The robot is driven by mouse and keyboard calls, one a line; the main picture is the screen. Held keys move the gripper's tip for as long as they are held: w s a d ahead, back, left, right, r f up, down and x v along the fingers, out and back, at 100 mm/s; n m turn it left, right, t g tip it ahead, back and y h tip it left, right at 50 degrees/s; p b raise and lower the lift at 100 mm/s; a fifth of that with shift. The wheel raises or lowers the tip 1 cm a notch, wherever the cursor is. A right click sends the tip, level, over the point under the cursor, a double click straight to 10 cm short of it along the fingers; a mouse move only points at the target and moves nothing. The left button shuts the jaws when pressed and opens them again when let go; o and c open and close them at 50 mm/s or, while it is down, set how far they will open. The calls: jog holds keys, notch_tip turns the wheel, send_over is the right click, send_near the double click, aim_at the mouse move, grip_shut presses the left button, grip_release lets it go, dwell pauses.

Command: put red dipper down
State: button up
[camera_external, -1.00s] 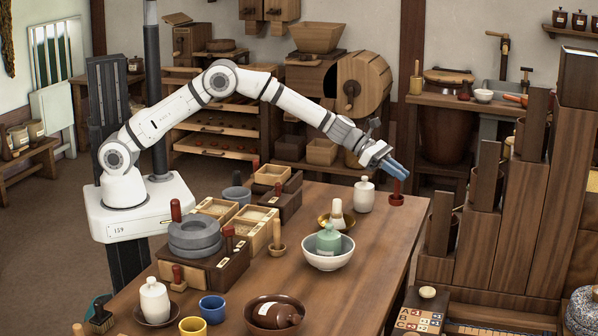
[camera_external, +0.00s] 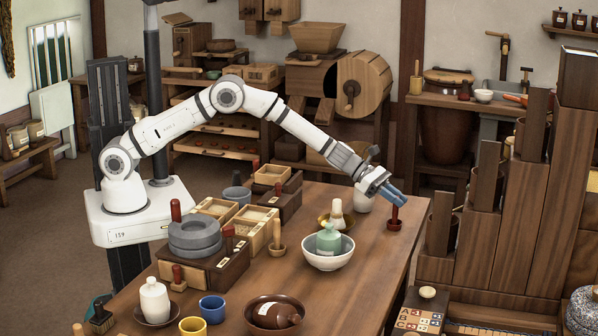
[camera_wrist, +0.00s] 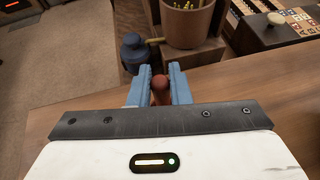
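The red dipper (camera_external: 394,223) is upright at the right end of the long wooden table (camera_external: 352,283), near its right edge. Its cup is low, at or just above the tabletop; I cannot tell whether it touches. My gripper (camera_external: 399,197) reaches down from the upper left, with its blue fingers closed on the top of the handle. In the wrist view, the reddish handle end (camera_wrist: 160,88) sits between the two fingers (camera_wrist: 160,84). The lower part of the dipper is hidden there.
A white jar (camera_external: 363,201) stands just left of my gripper. A white bowl (camera_external: 328,262) holding a green bottle is nearer the front. Bare tabletop lies between the bowl and the dipper. Tall stepped wooden drawers (camera_external: 500,235) stand beyond the table's right edge.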

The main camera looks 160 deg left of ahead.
jog(key=o, duration=0.4)
jog(key=shift+r, duration=0.1)
jog(key=shift+r, duration=0.2)
jog(key=b+v, duration=0.1)
jog(key=v, duration=1.1)
jog(key=shift+s+f, duration=0.1)
